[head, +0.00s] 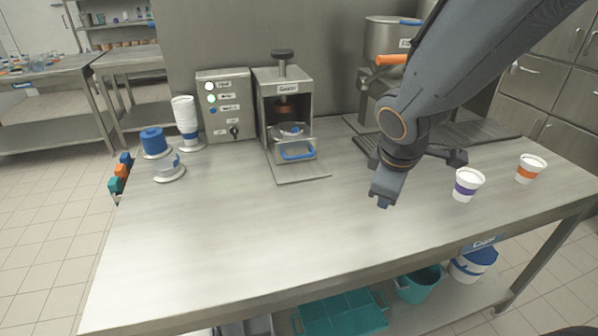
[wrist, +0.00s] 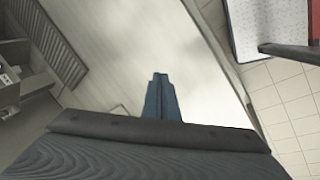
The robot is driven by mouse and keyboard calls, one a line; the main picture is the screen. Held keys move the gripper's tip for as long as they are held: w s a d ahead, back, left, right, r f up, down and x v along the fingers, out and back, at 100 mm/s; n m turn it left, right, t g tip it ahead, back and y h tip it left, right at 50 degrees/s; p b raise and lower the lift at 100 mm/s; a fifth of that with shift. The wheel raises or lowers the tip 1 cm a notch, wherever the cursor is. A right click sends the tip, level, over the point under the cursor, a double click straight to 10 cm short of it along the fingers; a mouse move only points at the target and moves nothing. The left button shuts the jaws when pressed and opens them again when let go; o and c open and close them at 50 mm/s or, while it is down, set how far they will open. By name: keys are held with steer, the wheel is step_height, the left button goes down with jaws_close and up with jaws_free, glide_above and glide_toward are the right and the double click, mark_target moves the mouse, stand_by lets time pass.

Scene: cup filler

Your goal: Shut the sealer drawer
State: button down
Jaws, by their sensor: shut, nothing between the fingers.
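The sealer (head: 283,72) is a grey metal box with a black knob on top, standing at the back middle of the table in the head view. Its drawer (head: 298,151) has a blue handle and appears slid out at the front, with a clear round piece showing on it. How far out it stands is hard to tell. My gripper (head: 382,202) is low over the table, to the right of and nearer than the drawer, apart from it. Its fingers are together and empty, also in the wrist view (wrist: 159,80). The drawer is not clearly seen in the wrist view.
A control box (head: 225,105) and stacked cups (head: 186,120) stand left of the sealer, with a blue lid stack (head: 154,142) further left. A purple-banded cup (head: 467,185) and an orange-banded cup (head: 530,168) stand right of my gripper. The table's front middle (head: 250,220) is clear.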

steer(key=w+a+f+n+t+y+b, duration=0.1)
steer(key=w+a+n+t+b, duration=0.45)
steer(key=n, duration=0.75)
steer(key=n+y+b, duration=0.3)
steer(key=n+b, duration=1)
steer(key=n, duration=0.1)
glide_toward(288, 153)
steer(key=s+f, duration=0.4)
steer(key=f, duration=0.1)
steer(key=shift+s+d+f, duration=0.1)
steer(key=shift+d+f, duration=0.05)
steer(key=shift+d, duration=0.05)
steer(key=shift+w+a+r+p, duration=0.1)
steer(key=shift+w+r+p, duration=0.1)
steer(key=shift+w+p, duration=0.25)
steer(key=shift+w+a+r+p, duration=0.15)
steer(key=shift+w+p, duration=0.1)
steer(key=shift+w, duration=0.35)
steer(key=shift+w+a+r, duration=0.15)
steer(key=shift+w+a, duration=0.1)
steer(key=shift+w, duration=0.6)
steer(key=shift+w, duration=0.1)
steer(key=shift+w+a+p, duration=0.15)
steer(key=shift+w+p, duration=0.2)
steer(key=shift+w+a+p, duration=0.2)
steer(key=shift+w+a, duration=0.05)
steer(key=shift+w, duration=0.7)
steer(key=shift+w+a+p, duration=0.15)
steer(key=shift+w+a, duration=0.15)
steer(key=shift+w, duration=0.65)
